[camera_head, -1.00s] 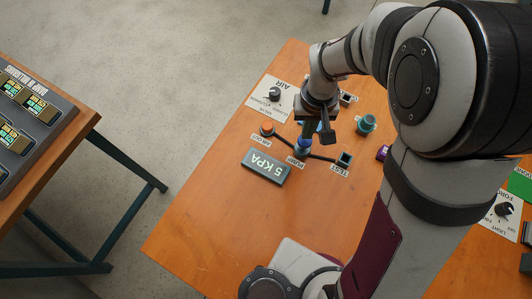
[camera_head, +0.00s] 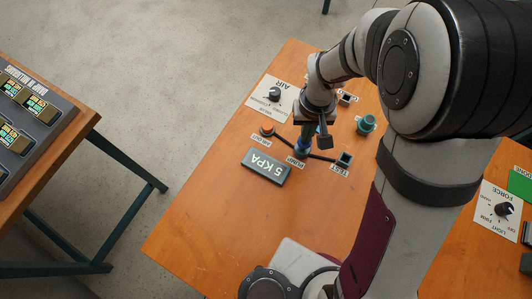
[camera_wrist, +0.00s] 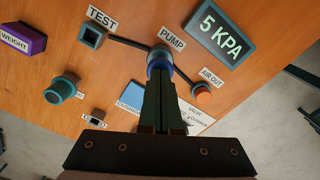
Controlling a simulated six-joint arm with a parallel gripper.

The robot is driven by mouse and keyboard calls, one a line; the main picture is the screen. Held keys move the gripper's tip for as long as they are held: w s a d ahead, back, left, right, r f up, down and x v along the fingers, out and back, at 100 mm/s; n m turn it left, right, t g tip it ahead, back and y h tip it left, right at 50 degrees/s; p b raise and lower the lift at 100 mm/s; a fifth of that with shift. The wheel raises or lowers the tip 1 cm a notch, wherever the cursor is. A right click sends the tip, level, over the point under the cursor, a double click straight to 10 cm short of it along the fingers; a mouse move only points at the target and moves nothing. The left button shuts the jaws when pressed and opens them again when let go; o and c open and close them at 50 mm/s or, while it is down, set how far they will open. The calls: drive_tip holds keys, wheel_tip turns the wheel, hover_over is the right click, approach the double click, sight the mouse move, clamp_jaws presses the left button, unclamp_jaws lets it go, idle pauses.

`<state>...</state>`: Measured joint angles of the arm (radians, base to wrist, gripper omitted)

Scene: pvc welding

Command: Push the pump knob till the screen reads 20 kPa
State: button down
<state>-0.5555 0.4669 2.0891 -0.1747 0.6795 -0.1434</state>
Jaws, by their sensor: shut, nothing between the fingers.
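The pump knob (camera_wrist: 159,60) is a blue round part on a dark base beside the PUMP label. In the wrist view my gripper (camera_wrist: 158,85) is shut and empty, its fingertips over the knob and hiding part of it. In the head view my gripper (camera_head: 306,137) points down at the pump (camera_head: 301,150); whether it touches the knob I cannot tell. The screen (camera_head: 266,167) reads 5 KPA, and it also shows in the wrist view (camera_wrist: 221,34).
An orange AIR OUT button (camera_wrist: 202,93) sits close beside the pump. A dark TEST socket (camera_wrist: 92,36) is joined to the pump by a black line. A teal knob (camera_wrist: 62,89) and a purple WEIGHT block (camera_wrist: 23,38) stand farther off. The table's front is clear.

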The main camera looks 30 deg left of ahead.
drive_tip(key=shift+f, duration=1.25)
drive_tip(key=shift+r, duration=2.75)
